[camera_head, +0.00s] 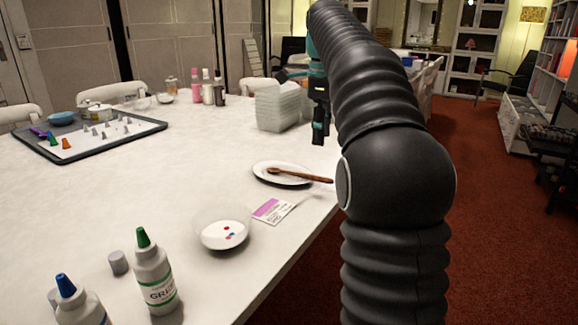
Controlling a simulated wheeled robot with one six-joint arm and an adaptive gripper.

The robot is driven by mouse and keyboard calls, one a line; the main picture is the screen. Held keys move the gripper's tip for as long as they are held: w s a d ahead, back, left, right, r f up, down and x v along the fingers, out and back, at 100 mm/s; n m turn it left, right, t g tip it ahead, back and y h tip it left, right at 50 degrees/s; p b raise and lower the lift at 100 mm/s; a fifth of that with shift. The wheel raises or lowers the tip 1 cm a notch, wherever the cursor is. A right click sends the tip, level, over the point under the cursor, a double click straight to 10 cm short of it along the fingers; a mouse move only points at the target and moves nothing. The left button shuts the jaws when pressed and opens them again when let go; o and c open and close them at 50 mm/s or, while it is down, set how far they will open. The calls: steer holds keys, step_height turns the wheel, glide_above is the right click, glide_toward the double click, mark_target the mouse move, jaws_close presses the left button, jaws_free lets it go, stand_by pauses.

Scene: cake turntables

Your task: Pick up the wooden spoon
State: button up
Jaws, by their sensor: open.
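The wooden spoon (302,174) lies across a white oval plate (264,179) near the right edge of the white table. Its bowl end rests on the plate and its handle points right, past the rim, ending close to my arm in the picture. My gripper (319,132) is above the table, beyond the plate and higher than the spoon in the picture. It is open and empty, apart from the spoon. My arm hides part of the gripper and the table edge behind it.
A small white dish (224,236) with coloured dots and a pink-and-white card (272,210) lie nearer. A stack of pale containers (279,106) stands beyond the plate. A green-capped bottle (154,275) is front left. A dark tray (88,140) holds nozzles. The table middle is clear.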

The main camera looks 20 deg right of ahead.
steer(key=w+d+m, duration=0.2)
steer(key=w, duration=0.1)
glide_above(321, 179)
step_height(321, 179, down, 8)
steer(key=shift+r, duration=0.1)
steer(key=shift+d+f+b, duration=0.15)
steer(key=shift+f+b, duration=0.1)
steer(key=shift+f, duration=1.15)
steer(key=shift+d+f+b, duration=0.1)
steer(key=shift+f+b, duration=0.1)
steer(key=shift+f, duration=1.15)
steer(key=shift+w, duration=0.1)
jaws_close()
